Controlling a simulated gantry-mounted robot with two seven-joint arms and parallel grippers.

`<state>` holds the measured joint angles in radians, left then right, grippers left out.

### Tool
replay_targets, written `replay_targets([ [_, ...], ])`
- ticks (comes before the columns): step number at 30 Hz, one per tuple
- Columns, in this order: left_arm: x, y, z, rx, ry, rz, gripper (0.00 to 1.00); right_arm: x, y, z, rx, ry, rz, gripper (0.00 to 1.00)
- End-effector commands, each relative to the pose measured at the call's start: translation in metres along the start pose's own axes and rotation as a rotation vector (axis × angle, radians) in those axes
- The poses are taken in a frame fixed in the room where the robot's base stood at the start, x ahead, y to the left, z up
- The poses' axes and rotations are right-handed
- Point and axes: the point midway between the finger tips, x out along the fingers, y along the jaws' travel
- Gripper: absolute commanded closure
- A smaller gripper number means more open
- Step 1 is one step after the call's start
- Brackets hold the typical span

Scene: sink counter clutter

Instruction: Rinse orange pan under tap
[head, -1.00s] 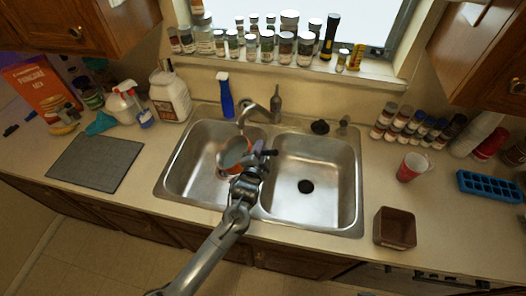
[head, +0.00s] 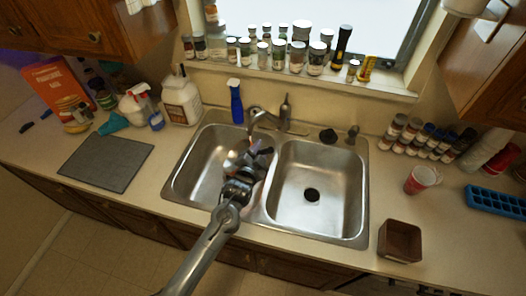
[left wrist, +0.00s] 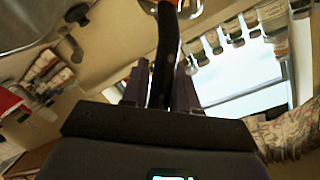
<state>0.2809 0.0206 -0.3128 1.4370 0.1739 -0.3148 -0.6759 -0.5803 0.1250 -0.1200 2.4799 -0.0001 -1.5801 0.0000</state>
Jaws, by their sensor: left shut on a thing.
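The orange pan (head: 233,160) is over the left sink basin, mostly behind my gripper in the head view, where only a grey patch of it shows. My left gripper (head: 257,159) is shut on its dark handle. In the left wrist view the black handle (left wrist: 166,50) runs between the two fingers (left wrist: 160,88), and the pan's orange-red rim (left wrist: 190,11) shows at the top edge. The tap (head: 264,117) stands behind the divider, its spout above and beyond the pan. I cannot tell whether water is running. My right gripper is not in view.
The left basin (head: 190,178) surrounds the pan, and the right basin (head: 318,205) is empty. A grey mat (head: 105,163) lies left; a brown box (head: 400,241) and red cup (head: 421,179) stand right.

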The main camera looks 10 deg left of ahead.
Motion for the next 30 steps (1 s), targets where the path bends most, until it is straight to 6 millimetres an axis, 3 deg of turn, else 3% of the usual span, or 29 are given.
replay_targets([
  [30, -0.010, -0.048, 0.009, -0.229, 0.053, 0.004, 1.00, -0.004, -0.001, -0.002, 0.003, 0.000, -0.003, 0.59],
])
